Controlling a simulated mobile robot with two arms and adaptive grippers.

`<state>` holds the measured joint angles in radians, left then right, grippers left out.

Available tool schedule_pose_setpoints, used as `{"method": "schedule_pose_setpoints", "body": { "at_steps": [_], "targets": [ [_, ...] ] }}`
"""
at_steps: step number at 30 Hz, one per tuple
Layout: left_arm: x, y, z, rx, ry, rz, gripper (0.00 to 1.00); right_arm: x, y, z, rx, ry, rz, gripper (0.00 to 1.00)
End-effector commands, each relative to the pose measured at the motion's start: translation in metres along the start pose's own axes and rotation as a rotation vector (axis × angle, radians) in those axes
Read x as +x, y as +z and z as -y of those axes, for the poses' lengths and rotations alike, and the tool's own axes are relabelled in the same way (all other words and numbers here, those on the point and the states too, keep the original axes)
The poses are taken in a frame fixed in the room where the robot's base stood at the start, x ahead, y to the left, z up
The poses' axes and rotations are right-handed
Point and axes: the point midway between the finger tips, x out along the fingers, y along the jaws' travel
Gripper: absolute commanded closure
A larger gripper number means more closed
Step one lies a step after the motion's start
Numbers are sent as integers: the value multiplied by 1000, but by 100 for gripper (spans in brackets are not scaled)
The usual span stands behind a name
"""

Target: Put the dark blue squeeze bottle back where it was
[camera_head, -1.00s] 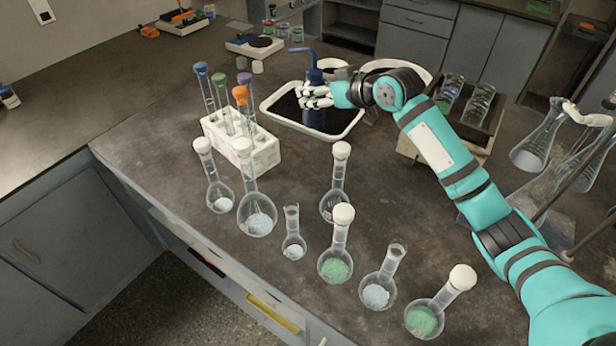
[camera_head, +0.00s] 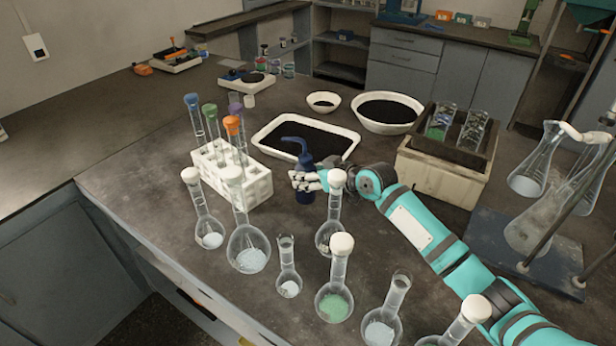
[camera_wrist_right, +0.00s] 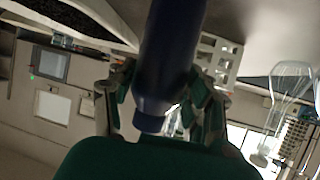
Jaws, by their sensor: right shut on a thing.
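The dark blue squeeze bottle (camera_head: 304,190) is upright in my right gripper (camera_head: 308,181), its bent spout pointing left. It is in front of the white tray (camera_head: 342,152) and to the right of the white tube rack (camera_head: 258,186). The right gripper's fingers are closed around the bottle's body. The bottle (camera_wrist_right: 166,65) fills the middle of the wrist view, with the right gripper's fingers (camera_wrist_right: 165,105) on both sides of it. I cannot tell whether its base touches the bench. My left gripper is in no view.
Several glass flasks stand in front, including a white-capped one (camera_head: 331,228) close to the gripper. A wooden box (camera_head: 435,178) with glass vessels stands right. White bowls (camera_head: 388,128) sit behind. Bare bench (camera_head: 150,185) lies left of the rack.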

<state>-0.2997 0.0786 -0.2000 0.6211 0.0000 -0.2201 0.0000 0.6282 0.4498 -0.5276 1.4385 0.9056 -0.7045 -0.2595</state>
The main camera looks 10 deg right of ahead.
Motion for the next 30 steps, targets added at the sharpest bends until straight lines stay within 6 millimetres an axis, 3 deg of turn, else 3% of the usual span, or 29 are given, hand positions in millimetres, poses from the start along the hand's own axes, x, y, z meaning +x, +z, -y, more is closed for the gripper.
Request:
{"method": "schedule_pose_setpoints", "body": {
  "at_steps": [12,13,18,26,30],
  "targets": [
    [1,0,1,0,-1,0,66,5,9,0,-1,1,-4,56],
    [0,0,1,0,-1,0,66,4,10,0,0,1,-2,45],
    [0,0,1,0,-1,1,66,4,9,0,0,1,-1,26],
    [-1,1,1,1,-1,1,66,3,8,-1,-1,1,-2,26],
    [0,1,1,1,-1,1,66,-9,9,-1,-3,2,-1,26]
  ]
}}
